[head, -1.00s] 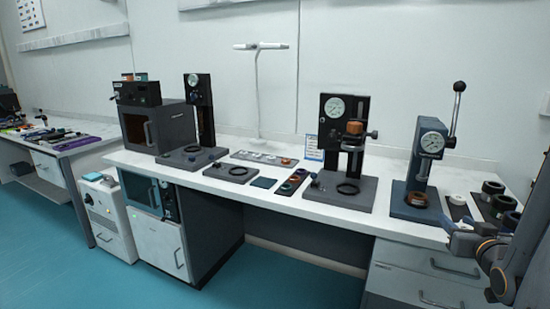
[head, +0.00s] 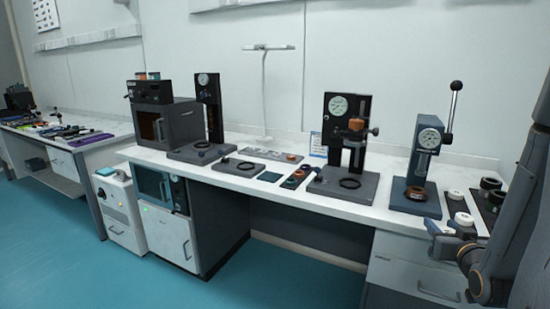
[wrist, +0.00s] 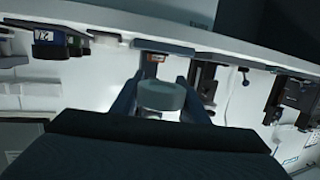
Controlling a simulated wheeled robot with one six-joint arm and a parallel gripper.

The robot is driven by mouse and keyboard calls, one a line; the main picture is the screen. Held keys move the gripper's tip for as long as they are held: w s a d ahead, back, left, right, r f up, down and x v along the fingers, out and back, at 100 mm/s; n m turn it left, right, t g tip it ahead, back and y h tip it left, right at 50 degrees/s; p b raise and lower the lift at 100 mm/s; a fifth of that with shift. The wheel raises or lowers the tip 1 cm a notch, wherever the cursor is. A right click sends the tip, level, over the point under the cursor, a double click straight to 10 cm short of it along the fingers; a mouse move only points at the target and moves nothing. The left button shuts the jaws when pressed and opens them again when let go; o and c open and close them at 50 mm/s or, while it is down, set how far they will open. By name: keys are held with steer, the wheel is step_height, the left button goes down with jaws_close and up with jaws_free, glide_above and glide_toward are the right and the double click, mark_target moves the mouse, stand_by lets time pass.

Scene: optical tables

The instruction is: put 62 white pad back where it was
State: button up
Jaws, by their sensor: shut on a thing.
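My gripper (head: 458,229) is low at the right of the head view, in front of the right end of the bench. It is shut on a pale round pad (head: 464,219). In the wrist view the pad (wrist: 162,95) sits between the two fingers of my gripper (wrist: 160,105), looking grey-white in shade. A second white round piece (head: 456,195) is on the bench behind it, beside the blue lever press. I cannot read a number on either piece. The bench spot just behind my arm is partly hidden.
The blue lever press (head: 421,165) with an orange-brown ring on its base stands just left of my gripper. Dark rings on a dark tray (head: 490,208) are to the right, partly behind my arm. A black gauge stand (head: 345,140) is farther left. Bare white bench top lies between the presses.

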steer(key=w+a+f+n+y, duration=0.1)
steer(key=w+a+f, duration=0.35)
steer(key=a, duration=0.25)
steer(key=w+a+f+n+y, duration=0.1)
steer(key=w+a+f, duration=0.2)
steer(key=a+f, duration=0.35)
steer(key=a+f+n+y, duration=0.1)
steer(key=a+f, duration=0.3)
steer(key=a, duration=0.4)
steer(key=a+f+y, duration=0.2)
steer(key=a+f, duration=0.2)
steer(key=a, duration=0.3)
steer(key=shift+t, duration=0.3)
steer(key=s+r, duration=0.1)
steer(key=s, duration=0.2)
steer(key=s+a+r, duration=0.1)
steer(key=shift+s+r, duration=0.3)
steer(key=shift+s, duration=0.1)
